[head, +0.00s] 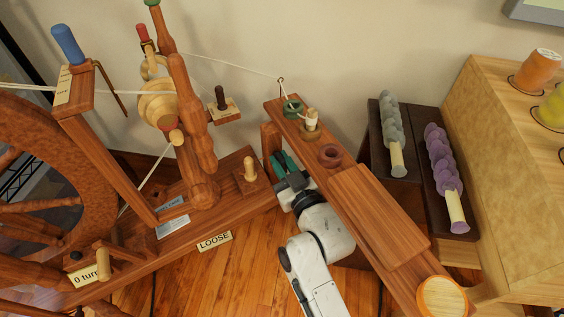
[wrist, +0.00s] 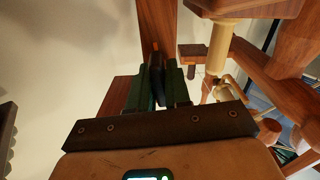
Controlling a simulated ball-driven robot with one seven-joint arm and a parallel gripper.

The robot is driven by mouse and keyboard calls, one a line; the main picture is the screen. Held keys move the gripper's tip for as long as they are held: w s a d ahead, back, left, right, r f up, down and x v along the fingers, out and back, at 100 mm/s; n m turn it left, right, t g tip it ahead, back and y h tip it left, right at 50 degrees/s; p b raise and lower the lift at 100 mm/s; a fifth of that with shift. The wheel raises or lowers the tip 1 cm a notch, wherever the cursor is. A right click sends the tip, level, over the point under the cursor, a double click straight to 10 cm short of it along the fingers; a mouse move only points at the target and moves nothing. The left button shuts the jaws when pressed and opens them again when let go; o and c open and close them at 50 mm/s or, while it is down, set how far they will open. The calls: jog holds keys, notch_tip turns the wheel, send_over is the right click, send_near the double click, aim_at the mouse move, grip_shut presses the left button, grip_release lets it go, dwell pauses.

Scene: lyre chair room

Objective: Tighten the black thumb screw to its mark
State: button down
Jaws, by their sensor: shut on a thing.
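The black thumb screw is probably the small black knob (head: 75,255) at the lower left, just above the "0 turn" label (head: 86,275). Its mark cannot be made out. My gripper (head: 284,163) is far to the right of this knob, beside a short reddish wooden post (head: 268,140) and the long plank. In the wrist view, my green-padded fingers (wrist: 156,84) are shut on a narrow dark thing (wrist: 156,64) with a reddish-brown tip. What this dark thing is, I cannot tell; the fingers hide much of it.
A "LOOSE" label (head: 215,241) is on the spinning wheel's base (head: 135,255). The big wheel (head: 80,165) is at the left. The long plank (head: 380,215) with rings and a spool runs beside my arm. Dark stands of grey and purple bobbins (head: 445,170) are at right.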

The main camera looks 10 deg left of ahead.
dwell(0.4)
jog(key=m+p, duration=0.2)
jog(key=m, duration=0.2)
jog(key=shift+r, duration=0.1)
jog(key=m+p, duration=0.2)
jog(key=m, duration=0.3)
jog(key=m+p, duration=0.1)
jog(key=m, duration=0.4)
jog(key=shift+d+m+p, duration=0.1)
jog(key=shift+m+p, duration=0.3)
jog(key=shift+f+m+p, duration=0.15)
jog(key=shift+m+p, duration=0.15)
jog(key=shift+m, duration=0.85)
jog(key=shift+f+m+p, duration=0.1)
jog(key=shift+m+p, duration=0.15)
jog(key=shift+m, duration=0.9)
jog(key=c, duration=1.2)
grip_release()
jog(key=shift+o, duration=0.2)
